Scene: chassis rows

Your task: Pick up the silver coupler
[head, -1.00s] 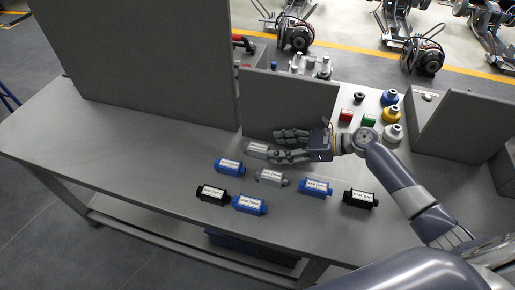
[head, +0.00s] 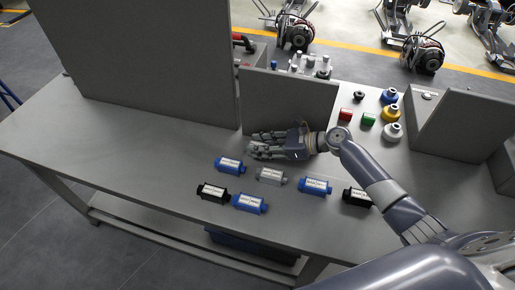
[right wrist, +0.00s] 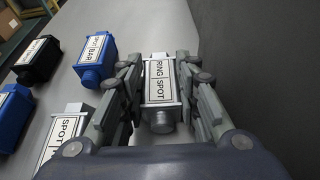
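A silver coupler (right wrist: 161,85) with a white label lies between the two fingers of my right gripper (right wrist: 158,70) in the right wrist view. The fingers stand along both of its sides, close to it; contact cannot be made out. In the head view my right gripper (head: 252,146) is low over the table and hides this coupler. A second silver coupler (head: 270,175) lies nearer the front, outside the gripper; it also shows at the lower left of the wrist view (right wrist: 66,128). My left gripper is not in view.
Blue couplers (head: 229,165), (head: 250,203), (head: 315,186) and black couplers (head: 212,192), (head: 356,197) lie around the front of the table. A grey upright panel (head: 290,100) stands just behind the gripper. Coloured parts, including a yellow one (head: 391,114), stand at the right.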

